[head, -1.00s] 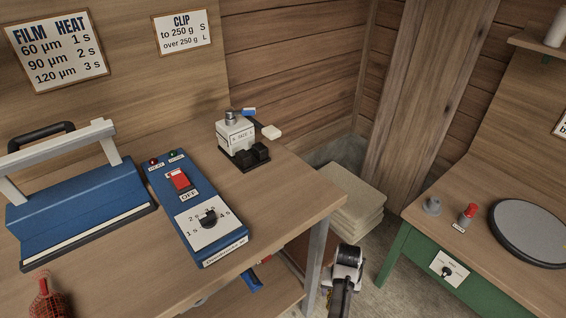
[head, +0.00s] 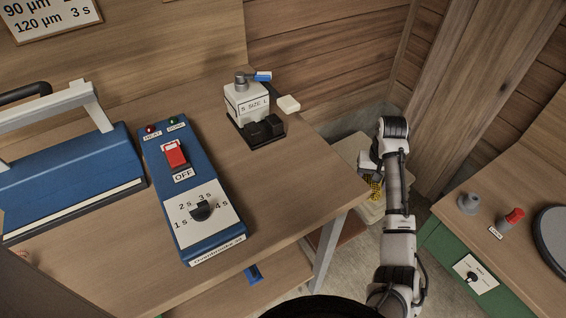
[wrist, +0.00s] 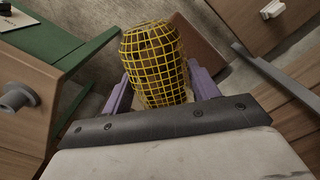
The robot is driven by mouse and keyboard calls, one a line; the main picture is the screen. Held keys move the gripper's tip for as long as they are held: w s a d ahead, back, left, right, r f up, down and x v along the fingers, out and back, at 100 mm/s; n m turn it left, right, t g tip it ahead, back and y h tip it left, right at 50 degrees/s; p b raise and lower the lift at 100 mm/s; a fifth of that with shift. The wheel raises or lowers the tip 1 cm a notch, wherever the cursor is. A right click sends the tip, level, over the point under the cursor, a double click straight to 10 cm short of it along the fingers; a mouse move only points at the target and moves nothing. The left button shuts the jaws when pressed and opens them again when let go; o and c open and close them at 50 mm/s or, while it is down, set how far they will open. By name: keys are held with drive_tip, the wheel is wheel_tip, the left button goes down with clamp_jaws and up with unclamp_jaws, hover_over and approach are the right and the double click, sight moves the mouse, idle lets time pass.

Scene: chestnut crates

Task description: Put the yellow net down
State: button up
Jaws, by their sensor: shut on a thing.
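The yellow net (wrist: 153,60) is a rounded mesh bag with brown contents, seen large in the wrist view. My gripper (wrist: 161,88) is shut on it, with one purple finger at each side. In the head view my gripper (head: 370,168) is at the gap between the two benches, by the stacked pale sacks (head: 348,150). A small part of the yellow net (head: 376,187) shows below it there; my arm hides the rest. I cannot tell how far the net is above what lies under it.
The left wooden bench (head: 300,210) carries a blue sealer (head: 70,185), a blue control box (head: 190,190) with a red switch, and a clip machine (head: 247,105). The right green-fronted bench (head: 445,245) has a red button (head: 514,216) and a round grey plate (head: 552,240). Free bench top lies right of the control box.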

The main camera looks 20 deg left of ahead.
drive_tip(key=w+a+r+n+b, duration=0.15)
drive_tip(key=a+r, duration=0.35)
drive_tip(key=r, duration=0.5)
drive_tip(key=w+a+r+n+b, duration=0.1)
drive_tip(key=a+r+n+b, duration=0.3)
drive_tip(key=r, duration=0.7)
drive_tip(key=s+a+r+n+b, duration=0.1)
drive_tip(key=s+a+r, duration=0.6)
drive_tip(key=s+r, duration=0.2)
drive_tip(key=s+a+r+n+b, duration=0.1)
drive_tip(key=s+a+r+n, duration=0.1)
drive_tip(key=s+a+r, duration=0.6)
drive_tip(key=shift+m, duration=0.25)
drive_tip(key=f, duration=0.5)
drive_tip(key=d+f+b, duration=0.1)
drive_tip(key=f, duration=0.8)
drive_tip(key=shift+d+f+b, duration=0.15)
drive_tip(key=shift+f+b, duration=0.2)
wheel_tip(320, 180, down, 3)
drive_tip(key=shift+f, duration=0.2)
drive_tip(key=shift+c, duration=0.6)
drive_tip(key=shift+s+f, duration=0.1)
drive_tip(key=shift+f, duration=0.15)
drive_tip(key=shift+c, duration=0.7)
drive_tip(key=o, duration=1.6)
